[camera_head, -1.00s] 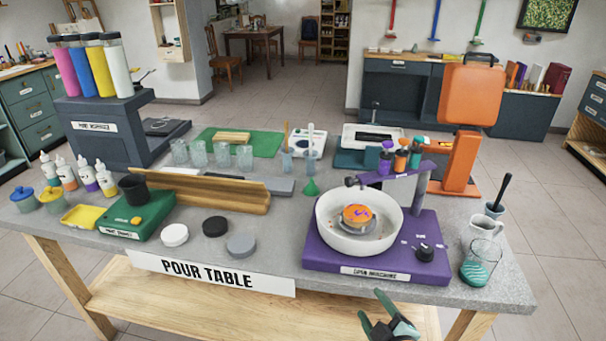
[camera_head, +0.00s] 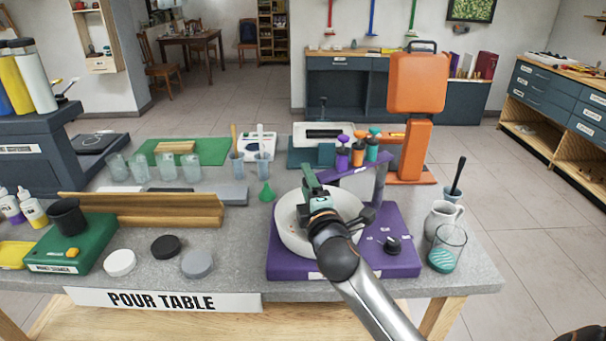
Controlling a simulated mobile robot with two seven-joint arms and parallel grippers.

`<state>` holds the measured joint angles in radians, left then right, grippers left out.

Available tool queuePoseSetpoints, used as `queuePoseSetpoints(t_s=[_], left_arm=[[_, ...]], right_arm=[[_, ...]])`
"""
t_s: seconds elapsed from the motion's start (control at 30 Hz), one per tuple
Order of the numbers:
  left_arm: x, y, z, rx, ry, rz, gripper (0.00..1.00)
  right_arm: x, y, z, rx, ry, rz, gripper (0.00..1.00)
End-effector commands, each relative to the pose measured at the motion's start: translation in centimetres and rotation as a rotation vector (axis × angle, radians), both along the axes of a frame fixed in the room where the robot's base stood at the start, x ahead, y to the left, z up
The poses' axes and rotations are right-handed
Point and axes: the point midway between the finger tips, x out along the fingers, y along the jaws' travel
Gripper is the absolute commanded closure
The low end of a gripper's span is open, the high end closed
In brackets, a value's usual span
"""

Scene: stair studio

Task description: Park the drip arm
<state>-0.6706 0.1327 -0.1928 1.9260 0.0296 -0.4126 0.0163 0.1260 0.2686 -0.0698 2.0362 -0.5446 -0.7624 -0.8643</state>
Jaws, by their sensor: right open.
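The purple drip arm (camera_head: 347,173) reaches out from its post over the back of the white spin bowl (camera_head: 288,235). Small purple, orange and teal bottles (camera_head: 358,152) stand along it. The bowl sits on the purple spin machine (camera_head: 395,260), which has a black knob (camera_head: 392,244). My right gripper (camera_head: 309,178) is open above the back left of the bowl, near the drip arm's left end. I cannot tell whether it touches the arm. My right wrist and forearm hide much of the bowl and whatever lies in it. My left gripper is out of view.
A white pitcher (camera_head: 441,219) and a glass with teal paint (camera_head: 446,250) stand to the right of the machine. A green funnel (camera_head: 266,192) and several clear cups (camera_head: 191,167) are at left. An orange lamp-like stand (camera_head: 417,85) rises behind.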

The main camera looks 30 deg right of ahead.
Motion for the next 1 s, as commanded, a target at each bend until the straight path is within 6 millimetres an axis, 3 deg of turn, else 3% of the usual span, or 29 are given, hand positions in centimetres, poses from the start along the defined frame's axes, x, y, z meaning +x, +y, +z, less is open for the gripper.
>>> queuePoseSetpoints(t_s=[0.23, 0.63, 1.0], left_arm=[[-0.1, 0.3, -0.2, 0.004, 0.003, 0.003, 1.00], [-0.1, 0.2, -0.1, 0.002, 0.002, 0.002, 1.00], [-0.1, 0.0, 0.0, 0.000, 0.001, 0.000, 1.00]], right_arm=[[2.8, -1.0, 0.0, 0.000, 0.001, 0.000, 0.40], [3.4, -1.2, 0.0, 0.001, 0.000, 0.001, 0.40], [3.4, -1.2, -0.1, 0.001, 0.001, 0.001, 0.82]])
